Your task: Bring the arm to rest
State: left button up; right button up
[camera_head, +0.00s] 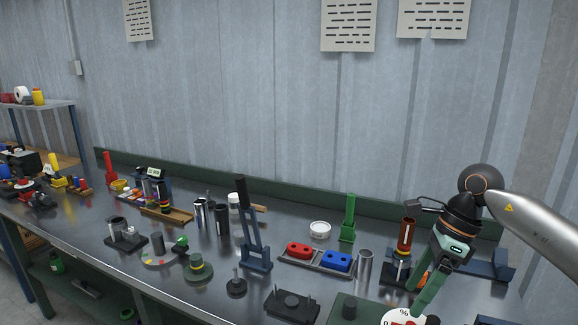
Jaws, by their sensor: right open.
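My right gripper (420,292) is at the lower right of the head view, on my arm that comes in from the right edge. Its green fingers point down and to the left, above the front right part of the metal workbench (190,262). It is open, and I see nothing held in it. A white dial marked with a percent sign (403,313) shows just below the fingers; I cannot tell whether they touch it. My left gripper is not in view.
A copper-coloured tube (406,234) on a dark stand is close left of my right gripper. A tray holds a red part (299,250) and a blue part (336,262). A green upright holder (349,218) stands behind. Several cylinders and fixtures crowd the bench.

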jog(key=s+a+f+m+t+y, duration=0.15)
jog(key=a+m+y, duration=0.45)
jog(key=a, duration=0.7)
jog(key=s+a+f+m+t+y, duration=0.1)
jog(key=s+a+f+m+y, duration=0.2)
jog(key=a+y, duration=0.75)
jog(key=d+f+m+t+h, duration=0.4)
jog(key=f+m+t+h, duration=0.25)
jog(key=m, duration=0.75)
jog(key=d+f+m+t+h, duration=0.3)
jog(key=f+m+t+h, duration=0.4)
jog(key=m, duration=0.8)
jog(key=s+d+f+m+g+h, duration=0.2)
jog(key=s+d+f+m+g, duration=0.1)
jog(key=s+f, duration=0.5)
jog(key=s+d+f+m+g+h, duration=0.2)
jog(key=s+d+f+m+g, duration=0.1)
jog(key=s+f+m, duration=0.3)
notch_tip(320, 180, down, 3)
jog(key=shift+s+d+f+g+h, duration=0.2)
jog(key=shift+s+g+h, duration=0.15)
jog(key=shift+s, duration=0.65)
